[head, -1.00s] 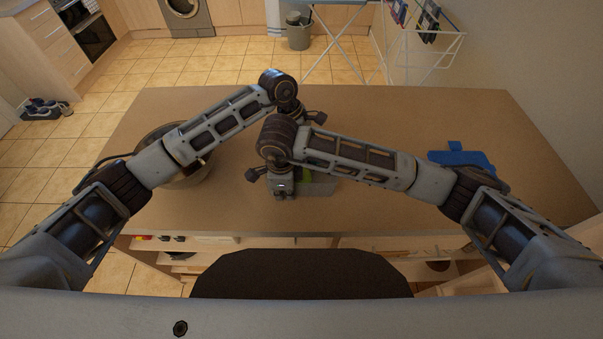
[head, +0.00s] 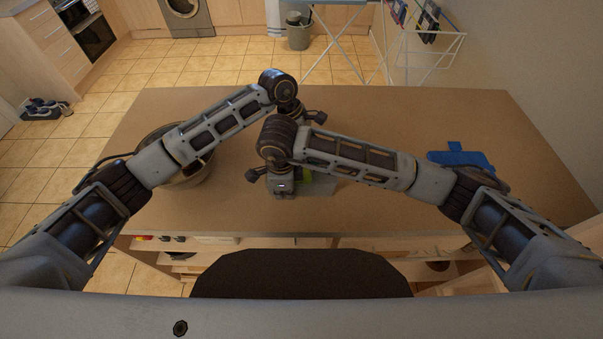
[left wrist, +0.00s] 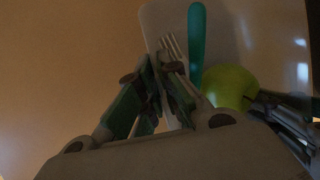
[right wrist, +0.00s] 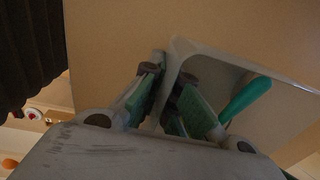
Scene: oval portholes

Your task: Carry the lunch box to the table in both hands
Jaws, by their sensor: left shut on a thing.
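The lunch box (head: 322,188) is a pale grey open box on the brown tabletop (head: 400,125), mostly hidden by my arms in the head view. In the left wrist view it holds a fork (left wrist: 172,50), a teal handle (left wrist: 196,45) and a green apple (left wrist: 230,86). My left gripper (left wrist: 157,72) is at its far side, shut on the wall of the box. My right gripper (right wrist: 168,75) is at its near side. Its fingers are apart on either side of the wall (right wrist: 166,95), with a gap showing. The box appears to rest on the tabletop.
A large bowl (head: 190,178) stands at the left of the tabletop, partly under my left arm. A blue flat item (head: 461,160) lies at the right. The tabletop is clear at the back right and front. Open shelves (head: 180,257) are below the front edge.

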